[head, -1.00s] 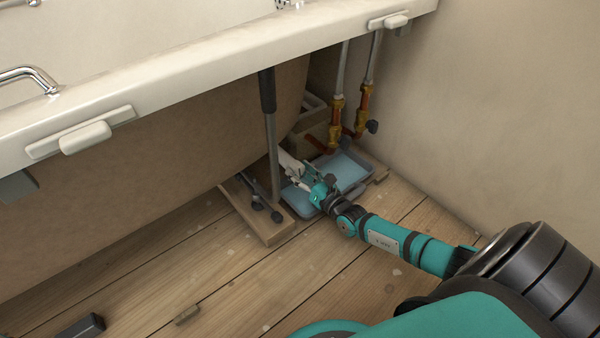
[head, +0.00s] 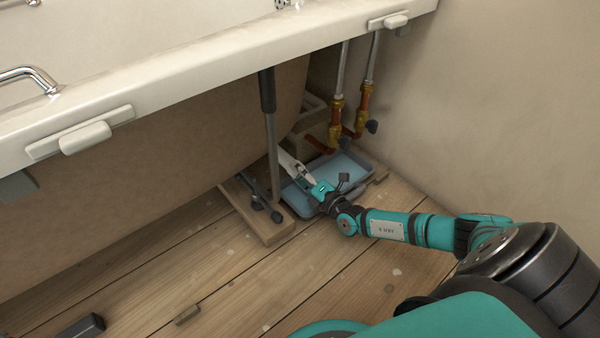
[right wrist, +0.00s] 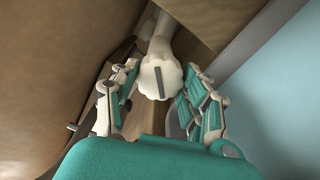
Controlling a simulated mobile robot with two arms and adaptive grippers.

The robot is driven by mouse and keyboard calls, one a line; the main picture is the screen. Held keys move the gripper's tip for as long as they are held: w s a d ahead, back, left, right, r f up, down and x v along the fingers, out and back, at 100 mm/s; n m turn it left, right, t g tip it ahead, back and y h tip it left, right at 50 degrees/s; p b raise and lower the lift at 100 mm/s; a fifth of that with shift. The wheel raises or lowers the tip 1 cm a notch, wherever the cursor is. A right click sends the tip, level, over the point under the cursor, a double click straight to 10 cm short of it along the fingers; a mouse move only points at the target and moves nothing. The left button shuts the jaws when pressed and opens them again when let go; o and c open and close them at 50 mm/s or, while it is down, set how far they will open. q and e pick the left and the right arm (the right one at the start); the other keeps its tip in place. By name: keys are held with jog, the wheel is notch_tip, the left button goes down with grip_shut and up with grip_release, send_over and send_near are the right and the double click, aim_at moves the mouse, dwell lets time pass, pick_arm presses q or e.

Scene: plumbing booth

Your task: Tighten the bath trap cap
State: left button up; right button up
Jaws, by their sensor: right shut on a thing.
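The bath trap cap (right wrist: 160,78) is a white, scalloped round cap with a dark bar across its face, on the end of the white trap pipe (right wrist: 162,38) under the bath. My right gripper (head: 307,178) reaches under the bath edge, over the blue tray. In the right wrist view its fingers (right wrist: 158,92) are on either side of the cap, shut on it. In the head view the cap is hidden by the gripper; part of the white pipe shows (head: 290,163). My left gripper is not in view.
A blue tray (head: 352,180) lies beneath the gripper. A bath leg (head: 271,155) stands on a wooden board (head: 263,229) just left of it. Copper and brass pipes with valves (head: 336,128) rise behind. The wooden floor in front is mostly clear.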

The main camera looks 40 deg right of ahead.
jog(key=m, duration=0.4)
jog(key=shift+m, duration=2.2)
jog(key=o, duration=1.2)
jog(key=shift+c, duration=0.2)
jog(key=s, duration=0.8)
jog(key=s+d, duration=0.1)
jog(key=s, duration=0.3)
